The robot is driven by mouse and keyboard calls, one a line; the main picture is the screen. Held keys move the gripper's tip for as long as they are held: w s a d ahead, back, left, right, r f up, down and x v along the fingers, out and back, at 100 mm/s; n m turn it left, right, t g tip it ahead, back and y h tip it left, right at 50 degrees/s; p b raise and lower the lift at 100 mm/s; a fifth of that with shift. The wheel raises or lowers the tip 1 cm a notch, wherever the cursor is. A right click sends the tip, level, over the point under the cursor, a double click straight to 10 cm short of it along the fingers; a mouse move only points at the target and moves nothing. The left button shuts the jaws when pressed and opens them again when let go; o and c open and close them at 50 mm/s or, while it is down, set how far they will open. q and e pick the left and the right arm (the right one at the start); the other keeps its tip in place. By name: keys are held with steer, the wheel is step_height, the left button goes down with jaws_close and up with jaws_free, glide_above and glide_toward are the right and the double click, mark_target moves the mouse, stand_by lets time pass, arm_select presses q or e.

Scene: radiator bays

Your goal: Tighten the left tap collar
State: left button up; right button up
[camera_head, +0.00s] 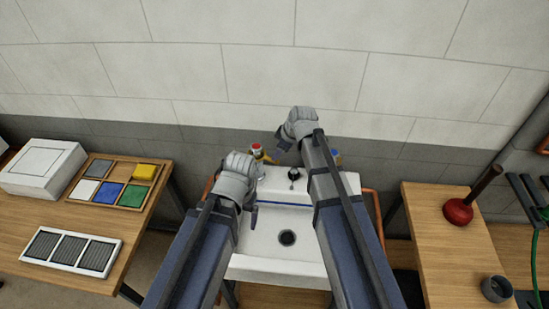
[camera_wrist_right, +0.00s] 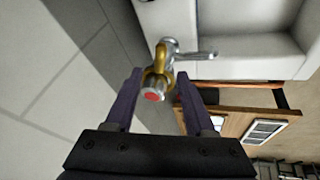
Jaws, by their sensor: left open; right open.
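The left tap (camera_head: 257,150) has a red cap and stands at the back left of the white sink (camera_head: 262,268). Its brass-coloured collar (camera_wrist_right: 156,80) shows in the right wrist view, just behind the red cap (camera_wrist_right: 152,96). My right gripper (camera_wrist_right: 158,98) is open, with one finger on each side of the tap's capped end; I cannot tell whether they touch it. In the head view my right gripper (camera_head: 282,142) is beside the left tap. My left gripper (camera_head: 256,198) is open and empty over the sink's left side.
A second tap with a blue cap (camera_head: 337,155) is at the back right, partly hidden by my right arm. A tiled wall (camera_head: 270,70) rises behind the sink. Wooden benches stand left and right; the right one (camera_head: 440,255) holds a red plunger (camera_head: 460,210).

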mark_target(264, 157)
steer(key=b+x, duration=0.5)
steer(key=x, duration=0.2)
steer(key=shift+s+b, duration=0.1)
steer(key=shift+b, duration=0.25)
jaws_close()
stand_by(1.1)
